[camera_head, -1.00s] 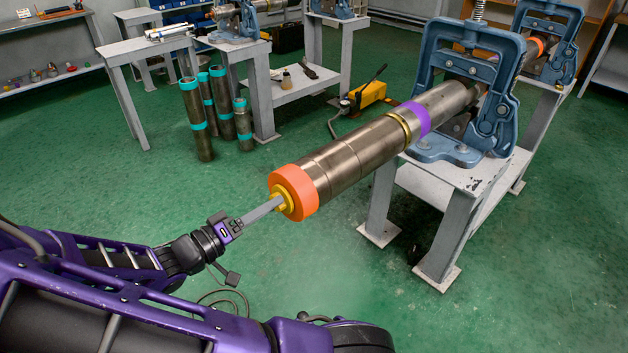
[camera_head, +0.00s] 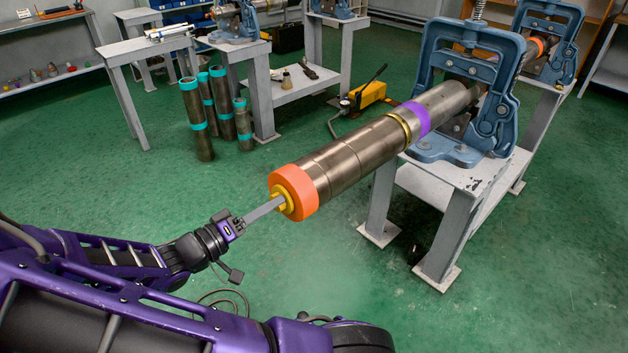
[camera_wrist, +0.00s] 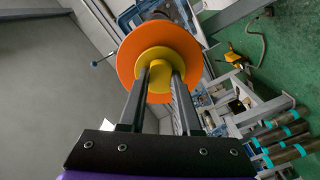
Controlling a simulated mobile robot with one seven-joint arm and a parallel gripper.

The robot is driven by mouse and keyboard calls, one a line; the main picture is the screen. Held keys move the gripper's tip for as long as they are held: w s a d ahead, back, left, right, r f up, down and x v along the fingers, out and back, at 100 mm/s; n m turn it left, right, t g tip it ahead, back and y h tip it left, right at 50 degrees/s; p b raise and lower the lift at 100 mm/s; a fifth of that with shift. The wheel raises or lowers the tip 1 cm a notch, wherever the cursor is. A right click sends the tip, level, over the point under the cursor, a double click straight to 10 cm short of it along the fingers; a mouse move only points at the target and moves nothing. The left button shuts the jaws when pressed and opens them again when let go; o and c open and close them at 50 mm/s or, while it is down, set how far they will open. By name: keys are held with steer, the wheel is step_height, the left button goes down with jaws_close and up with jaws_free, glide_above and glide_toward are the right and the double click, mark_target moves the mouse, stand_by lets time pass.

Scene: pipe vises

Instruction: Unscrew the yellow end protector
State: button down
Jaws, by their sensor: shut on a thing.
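The yellow end protector (camera_head: 287,201) sits in the near end of a long steel pipe, inside an orange ring (camera_head: 309,190). The pipe (camera_head: 345,158) is held level in a blue vise (camera_head: 468,95). My gripper (camera_head: 281,202) reaches the protector from the lower left, its long grey fingers in line with the pipe. In the wrist view the two fingers (camera_wrist: 159,78) are shut on the protector's raised yellow centre (camera_wrist: 160,70), one on each side, with the yellow disc (camera_wrist: 148,56) and orange ring (camera_wrist: 128,72) behind. The thread is hidden.
The vise stands on a grey table (camera_head: 455,176) to the right. Several loose pipes with teal bands (camera_head: 197,127) stand on the floor at the left back. A yellow pump (camera_head: 368,94) lies behind the pipe.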

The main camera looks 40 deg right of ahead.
steer(key=shift+f+n+g+p, duration=0.1)
steer(key=shift+n+g+p, duration=0.2)
steer(key=shift+n+p, duration=5.6)
steer(key=shift+n+b, duration=1.2)
steer(key=shift+b, duration=0.05)
steer(key=n+p, duration=0.2)
steer(key=n, duration=1.2)
steer(key=shift+a, duration=0.1)
